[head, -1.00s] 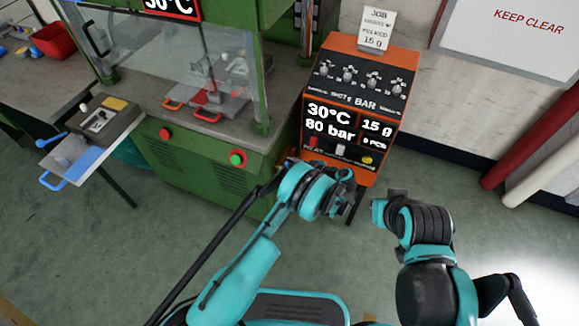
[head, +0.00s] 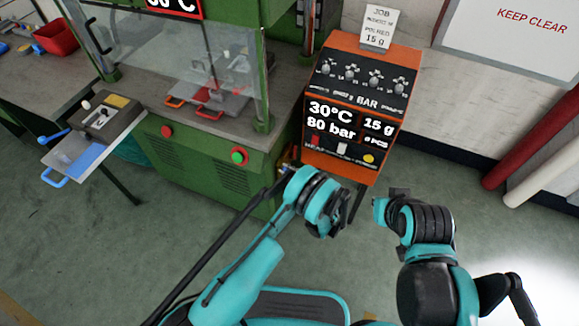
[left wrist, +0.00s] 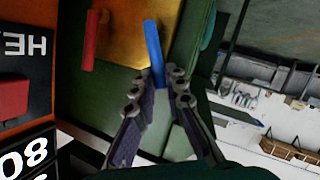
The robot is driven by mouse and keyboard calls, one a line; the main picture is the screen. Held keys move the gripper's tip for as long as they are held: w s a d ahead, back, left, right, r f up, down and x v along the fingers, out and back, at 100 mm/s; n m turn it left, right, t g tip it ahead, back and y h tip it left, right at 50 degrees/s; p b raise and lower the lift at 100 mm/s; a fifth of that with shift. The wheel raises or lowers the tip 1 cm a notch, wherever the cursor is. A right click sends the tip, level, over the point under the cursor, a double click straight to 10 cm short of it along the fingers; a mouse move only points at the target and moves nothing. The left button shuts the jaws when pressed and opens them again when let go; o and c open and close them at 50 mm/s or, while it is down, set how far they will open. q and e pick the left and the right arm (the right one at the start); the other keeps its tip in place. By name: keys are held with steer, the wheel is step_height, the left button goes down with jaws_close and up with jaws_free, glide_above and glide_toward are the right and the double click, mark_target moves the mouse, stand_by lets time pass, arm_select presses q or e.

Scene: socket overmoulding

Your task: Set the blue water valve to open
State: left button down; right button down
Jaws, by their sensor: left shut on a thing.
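The blue water valve handle (left wrist: 153,48) is a slim blue bar in front of a brass-coloured plate in the left wrist view. It is slightly tilted in the picture, and its lower end is between the fingertips of my left gripper (left wrist: 158,84). The gripper is shut on that end. The valve's body is hidden from me. In the head view, my left forearm and wrist (head: 320,205) reach to the front of the machine and mostly hide the gripper and valve. My right arm (head: 425,225) is folded at the right, its fingers not clear.
A red handle (left wrist: 90,40) stands beside the blue one, roughly parallel to it. The orange control box (head: 360,100) is close on the right of the left wrist. The green machine (head: 215,165) stands on the left. Open floor (head: 490,215) lies at the right.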

arm_select(q)
steer(key=shift+s+f, duration=0.1)
steer(key=c, duration=1.6)
jaws_free()
steer(key=shift+o, duration=0.2)
steer(key=v, duration=0.7)
steer(key=shift+s+d, duration=0.15)
steer(key=shift+d, duration=0.05)
